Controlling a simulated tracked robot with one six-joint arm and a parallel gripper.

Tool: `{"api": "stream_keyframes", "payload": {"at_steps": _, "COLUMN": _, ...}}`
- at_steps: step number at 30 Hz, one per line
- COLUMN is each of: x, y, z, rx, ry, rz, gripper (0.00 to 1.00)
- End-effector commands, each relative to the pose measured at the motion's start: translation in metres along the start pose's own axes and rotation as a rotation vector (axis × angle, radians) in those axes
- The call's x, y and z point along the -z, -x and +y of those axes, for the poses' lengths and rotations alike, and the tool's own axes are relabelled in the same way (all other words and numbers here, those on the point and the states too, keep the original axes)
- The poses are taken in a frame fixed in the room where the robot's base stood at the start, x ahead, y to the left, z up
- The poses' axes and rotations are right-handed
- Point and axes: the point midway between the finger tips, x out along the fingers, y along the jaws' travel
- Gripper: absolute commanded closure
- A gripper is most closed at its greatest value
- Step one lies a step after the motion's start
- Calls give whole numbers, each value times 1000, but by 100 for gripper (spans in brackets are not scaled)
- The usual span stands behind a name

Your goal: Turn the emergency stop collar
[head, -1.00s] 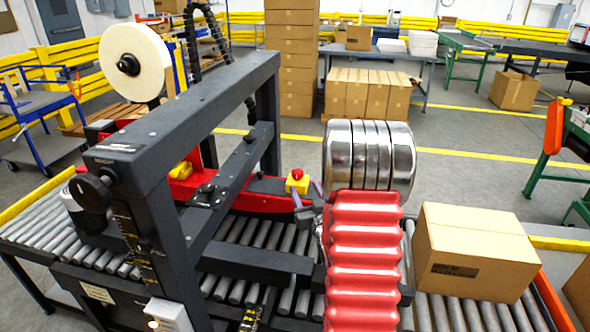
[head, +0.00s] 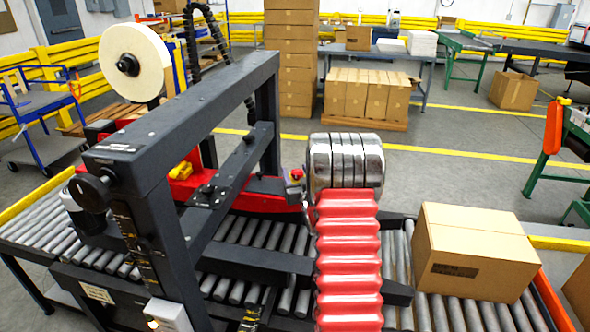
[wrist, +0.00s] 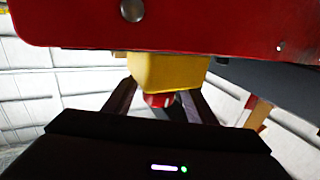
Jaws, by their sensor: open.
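The emergency stop is a yellow box (wrist: 168,72) with a red knob (wrist: 158,100), mounted against the red machine arm. It also shows in the head view as a small red knob (head: 297,173), just left of my chrome wrist. In the wrist view, my gripper (wrist: 160,97) is open, with one dark finger on each side of the red knob. I cannot tell whether the fingers touch it. In the head view my arm hides most of the gripper and part of the yellow box. No separate collar can be made out.
The red machine arm (wrist: 180,25) fills the top of the wrist view, close to my fingers. A dark machine frame (head: 190,100) stands to the left over the roller conveyor (head: 455,312). A cardboard box (head: 470,250) sits on the rollers at right.

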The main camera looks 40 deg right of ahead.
Motion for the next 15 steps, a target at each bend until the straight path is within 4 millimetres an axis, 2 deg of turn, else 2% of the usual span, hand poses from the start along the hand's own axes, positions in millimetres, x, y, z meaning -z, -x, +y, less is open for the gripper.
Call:
{"api": "stream_keyframes", "payload": {"at_steps": 6, "x": -1, "y": -20, "z": 0, "rx": 0, "ry": 0, "rz": -1, "gripper": 49}}
{"api": "stream_keyframes", "payload": {"at_steps": 15, "x": -1, "y": -24, "z": 0, "rx": -1, "ry": 0, "rz": -1, "gripper": 49}}
